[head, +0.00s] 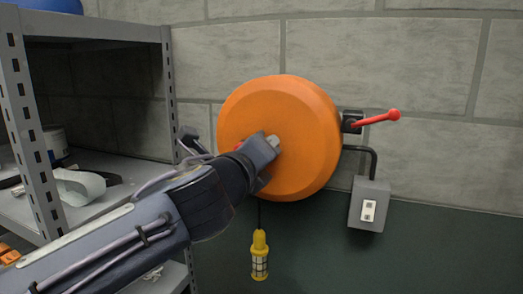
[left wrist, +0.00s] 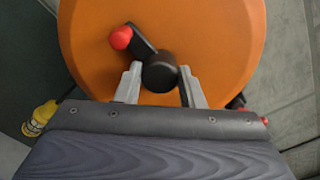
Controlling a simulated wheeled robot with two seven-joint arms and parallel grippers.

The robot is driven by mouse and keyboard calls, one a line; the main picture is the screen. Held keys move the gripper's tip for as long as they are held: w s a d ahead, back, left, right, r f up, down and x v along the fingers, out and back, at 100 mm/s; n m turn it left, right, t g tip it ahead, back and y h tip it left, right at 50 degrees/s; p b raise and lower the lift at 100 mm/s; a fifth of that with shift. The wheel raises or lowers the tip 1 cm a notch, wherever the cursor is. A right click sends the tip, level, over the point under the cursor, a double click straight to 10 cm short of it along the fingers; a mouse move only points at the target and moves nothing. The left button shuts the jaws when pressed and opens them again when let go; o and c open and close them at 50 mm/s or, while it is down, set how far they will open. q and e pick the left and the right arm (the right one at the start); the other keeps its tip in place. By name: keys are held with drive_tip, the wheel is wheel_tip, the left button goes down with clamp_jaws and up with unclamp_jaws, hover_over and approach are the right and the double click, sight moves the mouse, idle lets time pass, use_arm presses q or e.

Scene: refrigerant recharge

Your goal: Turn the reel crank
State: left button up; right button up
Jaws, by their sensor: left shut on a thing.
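The orange reel (head: 300,115) is mounted on the block wall. In the left wrist view its face (left wrist: 230,45) carries the reel crank, a black hub (left wrist: 160,72) with a short black arm and a red knob (left wrist: 121,38) up and left of the hub. My left gripper (head: 274,146) is at the reel's face; its arm and body hide most of the crank in the head view. In the left wrist view its two grey fingers (left wrist: 160,84) stand either side of the black hub, shut on the crank. My right gripper is not in view.
A red lever (head: 380,118) sticks out right of the reel. A grey switch box (head: 369,204) is below it. A yellow caged lamp (head: 259,256) hangs under the reel on a cord. A grey metal shelf (head: 95,32) stands at the left, close to my arm.

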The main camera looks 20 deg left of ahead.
use_arm(q)
drive_tip(key=shift+f, duration=0.15)
drive_tip(key=o, duration=1)
drive_tip(key=shift+s+d+b, duration=0.15)
drive_tip(key=shift+s+b, duration=0.05)
drive_tip(key=shift+s, duration=1.8)
drive_tip(key=shift+s+d+b, duration=0.15)
drive_tip(key=shift+s, duration=1.8)
